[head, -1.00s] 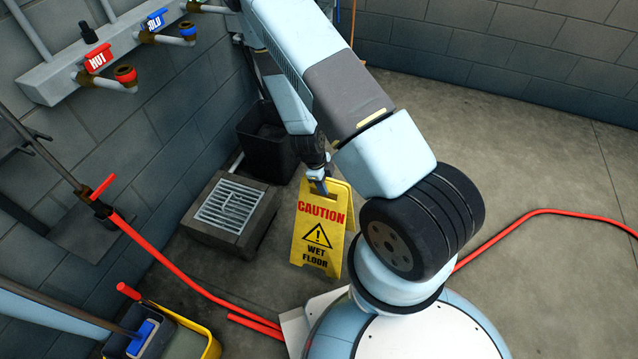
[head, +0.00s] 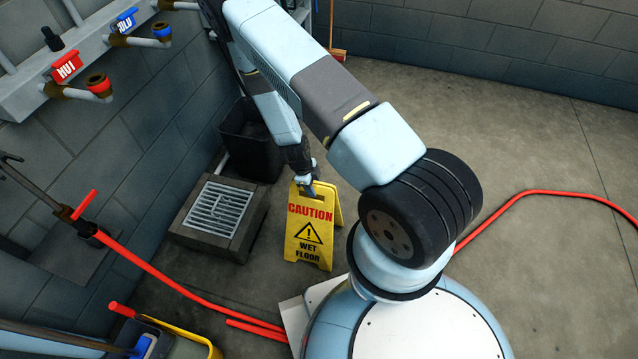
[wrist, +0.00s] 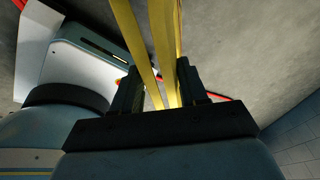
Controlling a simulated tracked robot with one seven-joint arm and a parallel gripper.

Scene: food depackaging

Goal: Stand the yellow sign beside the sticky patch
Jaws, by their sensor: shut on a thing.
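The yellow sign (head: 310,245) reads "CAUTION WET FLOOR" and is an upright A-frame in the head view, beside the floor drain. My gripper (head: 307,190) is shut on its top edge. In the wrist view the sign's yellow panels (wrist: 152,45) run up from between the dark fingers of my gripper (wrist: 160,98). I cannot tell whether the sign's feet touch the floor. I cannot make out a sticky patch in these views.
A floor drain with a grate (head: 218,209) lies left of the sign, with a black bin (head: 250,140) behind it. A red hose (head: 165,275) crosses the floor. A yellow mop bucket (head: 190,335) stands lower left. Open floor (head: 530,140) lies to the right.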

